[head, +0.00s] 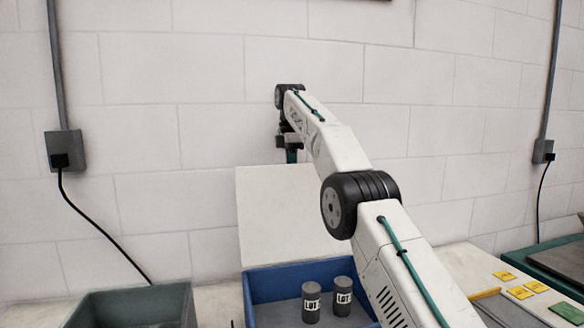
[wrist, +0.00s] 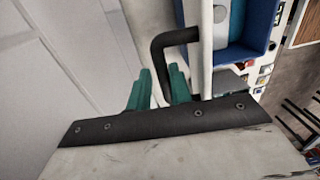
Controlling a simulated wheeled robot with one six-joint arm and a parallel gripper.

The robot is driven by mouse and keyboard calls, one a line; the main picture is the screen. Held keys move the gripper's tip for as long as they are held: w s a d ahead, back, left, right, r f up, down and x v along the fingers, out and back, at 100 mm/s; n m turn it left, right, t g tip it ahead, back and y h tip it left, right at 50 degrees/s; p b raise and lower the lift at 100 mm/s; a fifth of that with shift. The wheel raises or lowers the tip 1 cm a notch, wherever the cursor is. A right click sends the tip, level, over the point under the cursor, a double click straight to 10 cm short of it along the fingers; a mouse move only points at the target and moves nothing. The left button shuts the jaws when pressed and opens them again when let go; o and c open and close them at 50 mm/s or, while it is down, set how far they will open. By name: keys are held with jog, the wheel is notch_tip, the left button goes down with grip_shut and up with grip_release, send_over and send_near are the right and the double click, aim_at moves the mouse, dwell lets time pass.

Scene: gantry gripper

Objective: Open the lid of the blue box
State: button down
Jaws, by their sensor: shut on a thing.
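The blue box (head: 262,289) stands on the counter at the bottom middle of the head view, open at the top. Its pale lid (head: 280,205) is raised, standing steeply at the box's back by the wall. In the wrist view the lid (wrist: 207,62) shows nearly edge-on, with a black handle (wrist: 178,36) standing out from it. My gripper (head: 291,155) is at the lid's upper edge. In the wrist view its green fingers (wrist: 159,84) are shut on the handle's bar, whose gripped part is partly hidden. Part of the blue box (wrist: 262,22) also shows there.
Two grey cylinders (head: 311,303) (head: 343,296) with "LOT" labels stand inside the box. A grey-green bin (head: 135,300) is at the left. Yellow tags (head: 520,292) lie at the right, near a green-edged surface (head: 520,262). The wall is close behind the lid.

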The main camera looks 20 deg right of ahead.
jog(key=c, duration=1.5)
grip_release()
jog(key=shift+w+d+f, duration=0.1)
jog(key=shift+w+f, duration=0.25)
jog(key=shift+o, duration=0.2)
jog(key=shift+w+f, duration=0.15)
jog(key=shift+w, duration=0.05)
jog(key=shift+s+r, duration=0.2)
jog(key=shift+r, duration=0.1)
jog(key=shift+s, duration=0.1)
